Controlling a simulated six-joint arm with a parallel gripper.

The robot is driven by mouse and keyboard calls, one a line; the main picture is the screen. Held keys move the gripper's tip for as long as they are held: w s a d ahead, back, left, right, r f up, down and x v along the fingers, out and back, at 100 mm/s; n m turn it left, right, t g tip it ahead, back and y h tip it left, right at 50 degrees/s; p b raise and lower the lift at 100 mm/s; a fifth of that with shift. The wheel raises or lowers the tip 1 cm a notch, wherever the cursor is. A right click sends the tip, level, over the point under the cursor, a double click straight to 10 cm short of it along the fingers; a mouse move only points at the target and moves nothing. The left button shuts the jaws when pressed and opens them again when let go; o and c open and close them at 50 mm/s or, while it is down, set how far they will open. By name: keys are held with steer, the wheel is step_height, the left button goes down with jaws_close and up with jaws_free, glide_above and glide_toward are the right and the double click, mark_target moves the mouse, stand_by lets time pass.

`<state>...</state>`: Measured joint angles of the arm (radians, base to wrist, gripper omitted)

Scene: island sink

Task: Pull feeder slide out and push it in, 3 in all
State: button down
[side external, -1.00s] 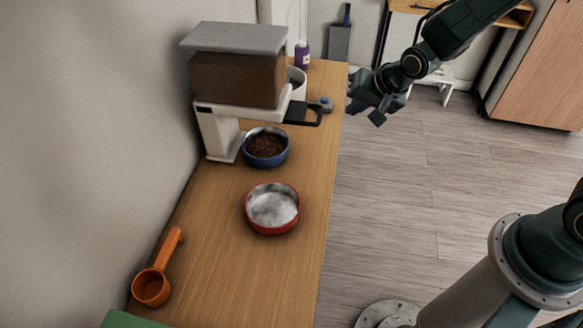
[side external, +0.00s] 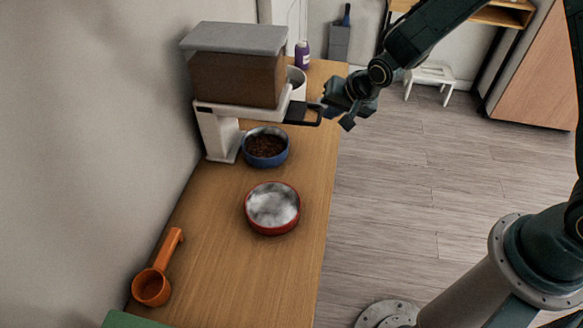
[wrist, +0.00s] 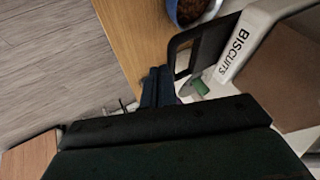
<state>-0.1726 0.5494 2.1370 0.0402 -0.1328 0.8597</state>
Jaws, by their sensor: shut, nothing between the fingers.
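The feeder has a grey lid, a brown-filled hopper (side external: 237,78) and a white stand (side external: 218,132) at the wall side of the counter. Its slide ends in a black loop handle (side external: 304,114) that sticks out to the right; the handle also shows in the wrist view (wrist: 179,45), beside the "BISCUITS" label. My gripper (side external: 325,103) is shut and empty, at the handle's outer end. In the wrist view its fingers (wrist: 158,84) lie close beside the handle; I cannot tell whether they touch. A blue bowl (side external: 265,160) with brown kibble stands below the feeder.
A red bowl (side external: 272,228) with a pale inside stands nearer on the wooden counter (side external: 235,265). An orange scoop (side external: 152,287) lies at the near left. A white container (side external: 298,82) and a purple bottle (side external: 302,55) stand behind the feeder. Floor is open right of the counter.

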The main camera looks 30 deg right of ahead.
steer(key=shift+w+a, duration=1.5)
steer(key=shift+a, duration=0.1)
steer(key=shift+r, duration=0.1)
steer(key=shift+s+d+r, duration=0.1)
steer(key=shift+s+d, duration=0.25)
steer(key=shift+d, duration=0.05)
steer(key=s+d+f+v, duration=0.1)
steer(key=d+v, duration=0.1)
steer(key=v, duration=0.9)
steer(key=shift+s+r, duration=0.25)
steer(key=shift+s, duration=0.15)
steer(key=c, duration=2.2)
jaws_free()
steer(key=shift+d, duration=0.2)
